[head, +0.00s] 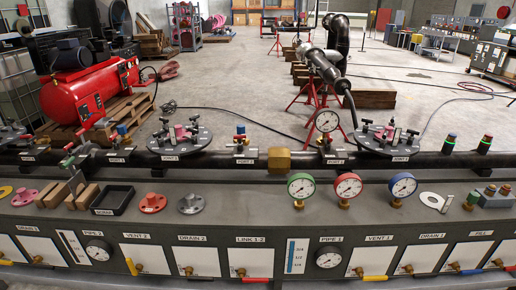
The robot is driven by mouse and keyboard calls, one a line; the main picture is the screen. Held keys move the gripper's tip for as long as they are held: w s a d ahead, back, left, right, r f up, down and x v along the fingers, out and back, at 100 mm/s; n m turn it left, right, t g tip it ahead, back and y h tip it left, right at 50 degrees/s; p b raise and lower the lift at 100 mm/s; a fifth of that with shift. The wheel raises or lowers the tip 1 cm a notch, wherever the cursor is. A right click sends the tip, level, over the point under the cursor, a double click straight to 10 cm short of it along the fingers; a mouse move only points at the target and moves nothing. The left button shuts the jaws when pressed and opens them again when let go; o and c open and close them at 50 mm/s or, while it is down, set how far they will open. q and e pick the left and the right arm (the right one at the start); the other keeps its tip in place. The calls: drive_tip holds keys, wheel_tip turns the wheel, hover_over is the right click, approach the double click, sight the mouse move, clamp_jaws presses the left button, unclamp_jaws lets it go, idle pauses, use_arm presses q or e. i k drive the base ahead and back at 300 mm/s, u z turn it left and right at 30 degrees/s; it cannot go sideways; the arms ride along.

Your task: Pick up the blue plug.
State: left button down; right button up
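Several small blue pieces could be the blue plug, and I cannot tell which one is. A blue-topped piece (240,130) stands upright on the dark pipe near the middle. A similar blue piece (122,130) stands on the pipe farther left. At the right end of the bench, a blue-grey block (490,199) holds small upright pieces, too small to make out. Neither of my grippers is in view.
A dark pipe with round flanges (180,140) runs across behind the bench. Red, green and blue-rimmed gauges (348,185) stand along the bench. A black tray (113,200), wooden blocks (88,197) and a red flange (152,203) lie at left. Bare bench (245,200) shows mid-bench.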

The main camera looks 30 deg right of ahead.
sight(241, 128)
drive_tip(key=u, duration=0.8)
drive_tip(key=i, duration=1.3)
drive_tip(key=z, duration=0.35)
